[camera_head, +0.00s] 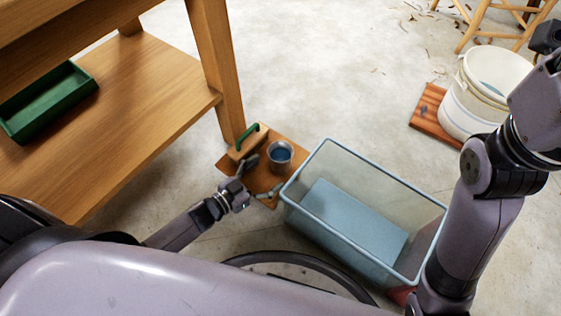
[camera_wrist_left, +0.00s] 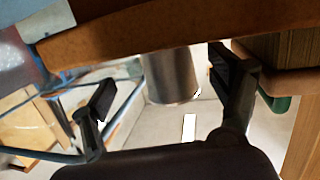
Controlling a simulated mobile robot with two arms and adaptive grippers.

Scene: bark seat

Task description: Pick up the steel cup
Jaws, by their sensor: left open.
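The steel cup (camera_head: 280,157) stands upright on a small reddish-brown board (camera_head: 257,183) on the floor, with something bluish inside it. My left gripper (camera_head: 262,179) is open, with its fingers spread on the near-left side of the cup. In the left wrist view the cup (camera_wrist_left: 171,76) shows as a grey metal cylinder in the gap between the two black fingers of this gripper (camera_wrist_left: 163,82). The fingers do not appear closed on it. My right arm is at the right of the head view, but its gripper is not shown.
A wooden block with a green handle (camera_head: 248,138) sits just left of the cup. A clear plastic bin (camera_head: 413,198) stands close on the right. A wooden bench (camera_head: 150,75) with a green tray (camera_head: 48,103) is at left. A white bucket (camera_head: 487,90) stands back right.

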